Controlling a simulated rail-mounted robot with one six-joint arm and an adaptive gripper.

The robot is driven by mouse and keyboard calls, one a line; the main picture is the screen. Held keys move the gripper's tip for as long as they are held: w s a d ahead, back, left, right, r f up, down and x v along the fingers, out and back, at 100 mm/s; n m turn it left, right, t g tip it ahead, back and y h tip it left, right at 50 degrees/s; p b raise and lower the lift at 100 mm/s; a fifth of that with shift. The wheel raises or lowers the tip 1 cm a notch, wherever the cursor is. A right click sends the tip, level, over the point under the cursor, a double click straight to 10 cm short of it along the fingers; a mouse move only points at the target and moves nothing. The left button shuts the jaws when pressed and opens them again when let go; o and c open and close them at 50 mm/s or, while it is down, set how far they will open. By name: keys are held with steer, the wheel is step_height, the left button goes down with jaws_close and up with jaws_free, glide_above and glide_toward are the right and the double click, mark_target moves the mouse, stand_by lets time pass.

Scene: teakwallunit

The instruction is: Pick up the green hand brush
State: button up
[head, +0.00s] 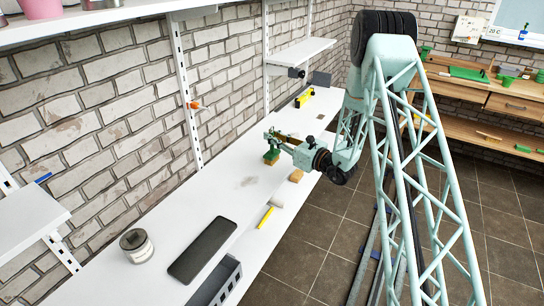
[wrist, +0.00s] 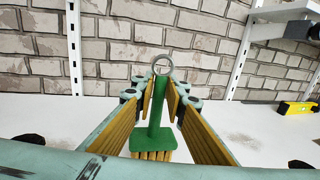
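The green hand brush (wrist: 157,120) is upright in the wrist view, with a metal ring at the top of its handle and pale yellow bristles at the bottom. My gripper (wrist: 162,92) has one yellow-padded finger on each side of the handle. A narrow gap shows on the right side, and the fingers look open around it. In the head view my gripper (head: 275,140) is just above the brush's block. Whether the bristles touch the bench is unclear.
A yellow level-like tool (head: 304,97) lies farther along. The brick wall with white uprights (head: 187,95) is close behind the brush.

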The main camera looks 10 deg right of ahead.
steer(key=shift+r, duration=0.1)
steer(key=shift+c, duration=0.5)
steer(key=shift+r+p, duration=0.55)
steer(key=shift+r, duration=1.25)
steer(key=s+d+r+p, duration=0.1)
steer(key=s+d, duration=0.2)
steer(key=s, duration=1.2)
steer(key=shift+s+p, duration=0.35)
steer(key=shift+d+r, duration=0.1)
steer(key=o, duration=0.3)
steer(key=shift+c, duration=1.2)
steer(key=shift+w, duration=0.1)
